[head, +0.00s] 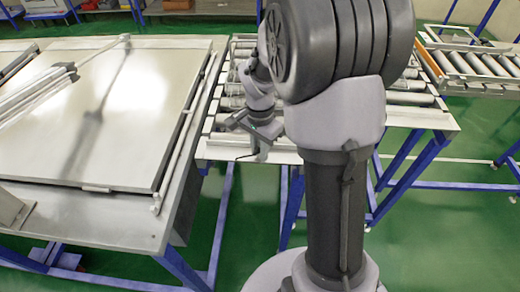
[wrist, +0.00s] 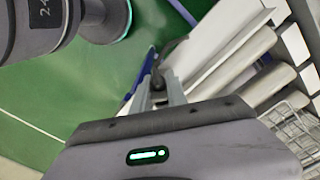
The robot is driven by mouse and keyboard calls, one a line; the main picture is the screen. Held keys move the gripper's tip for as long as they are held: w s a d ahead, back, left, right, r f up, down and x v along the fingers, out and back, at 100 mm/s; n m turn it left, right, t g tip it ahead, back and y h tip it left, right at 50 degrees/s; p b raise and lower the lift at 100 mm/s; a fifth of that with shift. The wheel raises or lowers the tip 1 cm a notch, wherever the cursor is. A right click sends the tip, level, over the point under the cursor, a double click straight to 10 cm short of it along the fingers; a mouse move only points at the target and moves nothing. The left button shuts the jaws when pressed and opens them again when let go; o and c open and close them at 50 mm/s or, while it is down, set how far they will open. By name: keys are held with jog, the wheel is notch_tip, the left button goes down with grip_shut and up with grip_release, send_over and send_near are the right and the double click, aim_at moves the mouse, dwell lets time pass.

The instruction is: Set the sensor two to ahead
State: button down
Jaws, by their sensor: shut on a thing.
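My gripper (head: 259,148) is at the near left edge of the roller conveyor in the head view. Its fingers point down. In the wrist view my gripper (wrist: 160,90) has its fingers close together around a small dark part (wrist: 157,76) with a thin curved piece like a cable. I take this to be sensor two, but no label shows. The fingers hide most of it, so which way it faces cannot be told.
The roller conveyor (head: 430,117) has a flat metal edge and blue legs. A large metal-topped table (head: 120,115) stands to the left, with a narrow gap between. Another roller section (head: 480,68) lies at the far right. Green floor (head: 460,240) is free in front.

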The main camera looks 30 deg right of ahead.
jog(key=n+p, duration=0.2)
jog(key=n, duration=0.1)
jog(key=shift+r+n, duration=0.1)
jog(key=shift+n, duration=0.3)
jog(key=shift+n+p, duration=0.55)
jog(key=shift+n, duration=0.95)
jog(key=c, duration=1.3)
grip_release()
